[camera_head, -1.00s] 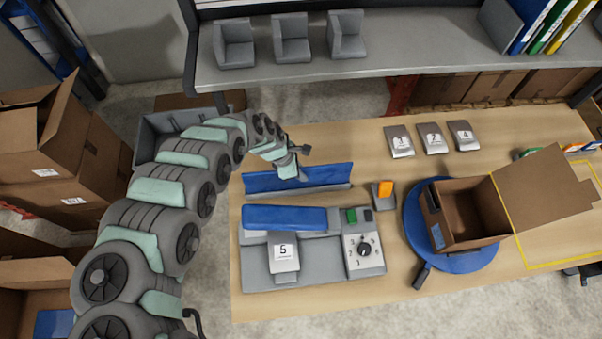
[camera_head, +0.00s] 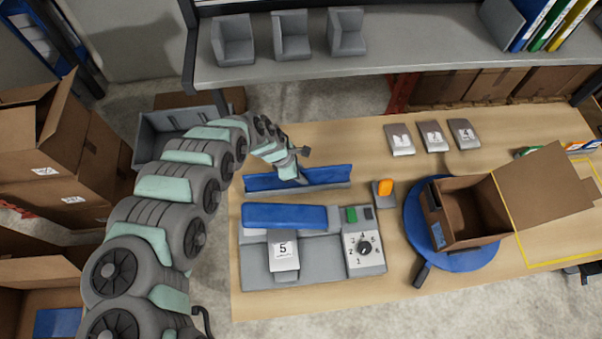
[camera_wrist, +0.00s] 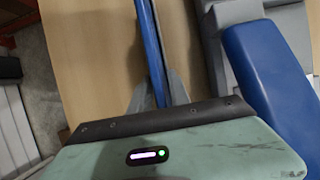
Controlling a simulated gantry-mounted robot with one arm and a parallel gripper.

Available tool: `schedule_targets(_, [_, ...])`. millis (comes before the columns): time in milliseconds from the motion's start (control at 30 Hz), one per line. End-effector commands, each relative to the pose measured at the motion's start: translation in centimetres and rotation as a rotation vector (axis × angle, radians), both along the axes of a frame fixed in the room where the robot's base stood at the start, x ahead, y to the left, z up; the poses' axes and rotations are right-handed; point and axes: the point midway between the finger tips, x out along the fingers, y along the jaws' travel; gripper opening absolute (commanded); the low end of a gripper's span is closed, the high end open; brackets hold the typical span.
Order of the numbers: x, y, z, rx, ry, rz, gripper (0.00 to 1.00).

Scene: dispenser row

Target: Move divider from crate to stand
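The divider (camera_head: 325,177), a long blue panel, stands on edge on the wooden table. A low grey stand (camera_head: 320,193) runs along its lower edge. My gripper (camera_head: 301,178) is at the middle of the panel's top edge. In the wrist view, the blue panel (camera_wrist: 153,45) runs between the two grey fingers (camera_wrist: 159,95), which sit close against both sides. I take it as shut on the panel. How far the lower edge sits in the stand is hard to see. A grey crate (camera_head: 150,143) is at the back left, partly behind my arm.
In front is a grey machine with a blue bar (camera_head: 285,217), a "5" plate (camera_head: 284,253) and a dial (camera_head: 364,247). An orange switch (camera_head: 386,187) is to the right. An open cardboard box (camera_head: 470,216) stands on a blue turntable (camera_head: 415,205). Numbered plates (camera_head: 433,137) lie behind.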

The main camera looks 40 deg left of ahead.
Motion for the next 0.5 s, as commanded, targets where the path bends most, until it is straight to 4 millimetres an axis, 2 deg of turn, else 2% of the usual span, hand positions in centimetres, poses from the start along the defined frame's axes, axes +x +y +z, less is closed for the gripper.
schedule_targets(167, [0.00,-0.01,-0.01,0.000,0.000,0.000,0.36])
schedule_targets(500, [-0.19,0.23,0.49,0.001,0.000,0.000,0.36])
